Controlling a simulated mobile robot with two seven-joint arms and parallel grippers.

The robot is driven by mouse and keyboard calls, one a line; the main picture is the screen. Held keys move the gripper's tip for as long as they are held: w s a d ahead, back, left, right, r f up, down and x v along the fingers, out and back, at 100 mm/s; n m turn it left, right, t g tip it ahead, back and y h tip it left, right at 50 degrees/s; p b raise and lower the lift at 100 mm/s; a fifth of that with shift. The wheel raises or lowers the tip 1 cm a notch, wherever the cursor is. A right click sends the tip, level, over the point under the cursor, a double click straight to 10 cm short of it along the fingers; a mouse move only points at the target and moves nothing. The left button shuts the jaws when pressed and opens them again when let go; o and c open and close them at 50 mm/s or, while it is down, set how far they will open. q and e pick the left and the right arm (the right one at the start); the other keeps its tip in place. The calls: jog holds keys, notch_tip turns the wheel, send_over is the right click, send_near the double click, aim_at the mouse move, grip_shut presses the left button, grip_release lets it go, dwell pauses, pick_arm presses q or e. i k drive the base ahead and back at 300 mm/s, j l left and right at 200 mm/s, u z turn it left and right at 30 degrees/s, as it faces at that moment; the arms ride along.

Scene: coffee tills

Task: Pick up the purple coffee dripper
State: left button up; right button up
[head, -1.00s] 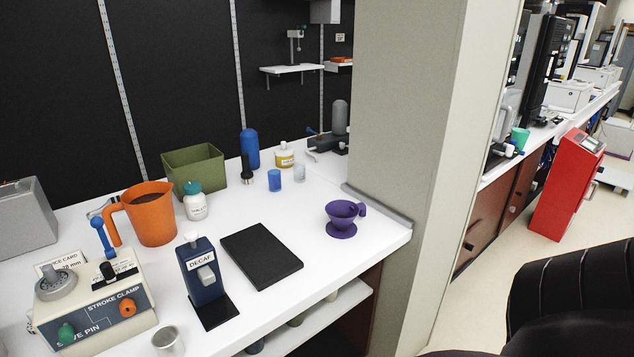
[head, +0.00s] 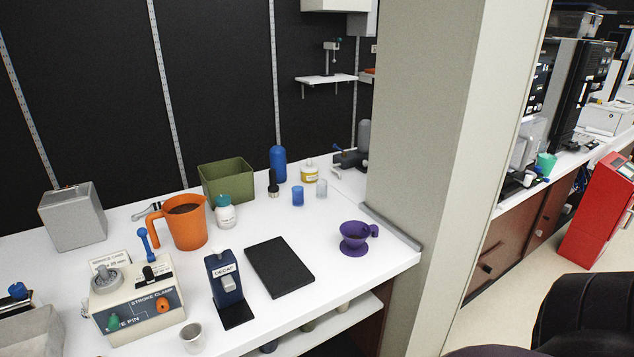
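The purple coffee dripper (head: 355,238) stands upright on the white counter (head: 330,260), near its right end and close to the pillar. It has a cup-shaped top, a round base flange and a handle on its right side. Nothing touches it. Neither of my grippers shows in the head view.
A black flat mat (head: 279,267) lies left of the dripper, then the DECAF dispenser (head: 226,286). An orange jug (head: 183,226), a green bin (head: 227,179) and small bottles stand behind. The pillar (head: 420,130) rises at the right. Counter around the dripper is clear.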

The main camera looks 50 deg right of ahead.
aim_at(355, 232)
jog(key=z, duration=1.65)
